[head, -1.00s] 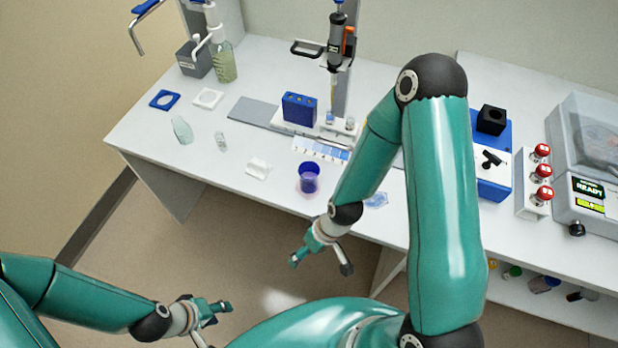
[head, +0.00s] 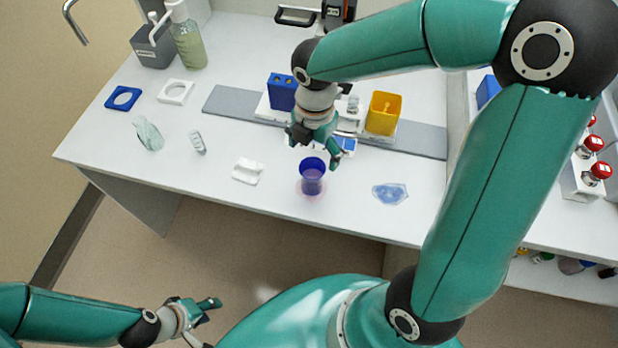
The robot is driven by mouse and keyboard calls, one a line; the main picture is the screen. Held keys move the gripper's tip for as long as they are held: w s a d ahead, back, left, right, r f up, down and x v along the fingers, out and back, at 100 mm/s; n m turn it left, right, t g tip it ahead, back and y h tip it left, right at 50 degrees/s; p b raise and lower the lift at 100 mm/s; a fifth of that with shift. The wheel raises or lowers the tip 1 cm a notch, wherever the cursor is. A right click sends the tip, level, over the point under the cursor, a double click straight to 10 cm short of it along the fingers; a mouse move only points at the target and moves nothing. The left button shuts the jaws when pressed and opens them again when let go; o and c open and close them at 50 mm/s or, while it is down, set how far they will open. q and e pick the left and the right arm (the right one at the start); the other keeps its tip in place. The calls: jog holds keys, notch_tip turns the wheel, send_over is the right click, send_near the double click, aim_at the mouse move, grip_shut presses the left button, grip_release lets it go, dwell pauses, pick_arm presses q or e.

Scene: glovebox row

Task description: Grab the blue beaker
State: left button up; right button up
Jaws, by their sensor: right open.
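The blue beaker (head: 312,178) stands upright near the front edge of the white bench, with a pinkish patch around its base. My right gripper (head: 318,160) points down, open and empty, just above and behind the beaker's rim in the picture. Whether its fingers touch the beaker I cannot tell. My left gripper (head: 208,325) hangs low in front of the bench, away from the beaker. Its fingers look apart with nothing between them.
A white holder (head: 248,171) lies left of the beaker, and a clear blue piece (head: 390,194) lies right. A small vial (head: 198,142) and a tipped glass bottle (head: 149,134) are further left.

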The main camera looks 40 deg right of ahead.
aim_at(312, 180)
notch_tip(312, 180, down, 7)
jog(key=shift+s+d+r+b, duration=0.1)
jog(key=shift+d+r+b, duration=0.05)
jog(key=shift+b, duration=0.2)
jog(key=shift+a+f+b, duration=0.15)
jog(key=shift+f+b, duration=0.05)
jog(key=shift+f, duration=1.15)
jog(key=shift+a+f+b, duration=0.15)
jog(key=shift+f, duration=1.15)
jog(key=c, duration=1.1)
